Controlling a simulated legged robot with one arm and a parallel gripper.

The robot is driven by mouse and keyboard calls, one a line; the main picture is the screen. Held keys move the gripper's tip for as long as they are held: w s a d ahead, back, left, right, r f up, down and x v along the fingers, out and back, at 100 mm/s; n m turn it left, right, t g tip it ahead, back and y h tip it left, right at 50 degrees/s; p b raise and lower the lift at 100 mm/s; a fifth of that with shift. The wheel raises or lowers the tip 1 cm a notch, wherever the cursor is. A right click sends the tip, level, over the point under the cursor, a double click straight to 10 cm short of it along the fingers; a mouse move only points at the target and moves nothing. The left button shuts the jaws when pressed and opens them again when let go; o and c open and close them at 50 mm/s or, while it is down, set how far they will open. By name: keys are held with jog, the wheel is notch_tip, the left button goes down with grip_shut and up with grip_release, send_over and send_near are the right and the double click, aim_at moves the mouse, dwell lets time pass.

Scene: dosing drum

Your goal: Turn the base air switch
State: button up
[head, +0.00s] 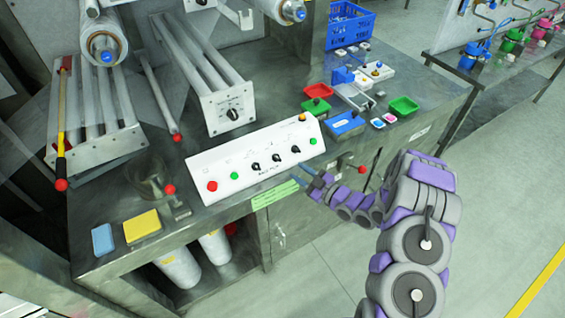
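A white sloped control panel (215,165) sits on the front part of the steel bench. It carries a red button (212,186), green buttons (234,176), an orange button (302,117) and a row of black rotary knobs, left (255,167), middle (276,157) and right (295,149). The small labels are too small to read, so I cannot tell which knob is the base air switch. My gripper (301,176) is just in front of the panel's lower right edge, its two dark fingers apart and empty, pointing toward the knobs. It appears clear of them.
A white box with a black knob (232,114) and rollers stands behind. Green (403,106) and red trays (317,91), a blue crate (350,24) and red-ended levers (170,189) are around. Yellow (142,226) and blue blocks (103,240) lie left. Floor at right is clear.

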aim_at(280, 160)
jog(key=b+x, duration=0.1)
jog(key=x, duration=0.7)
jog(key=shift+w+a, duration=0.15)
grip_shut()
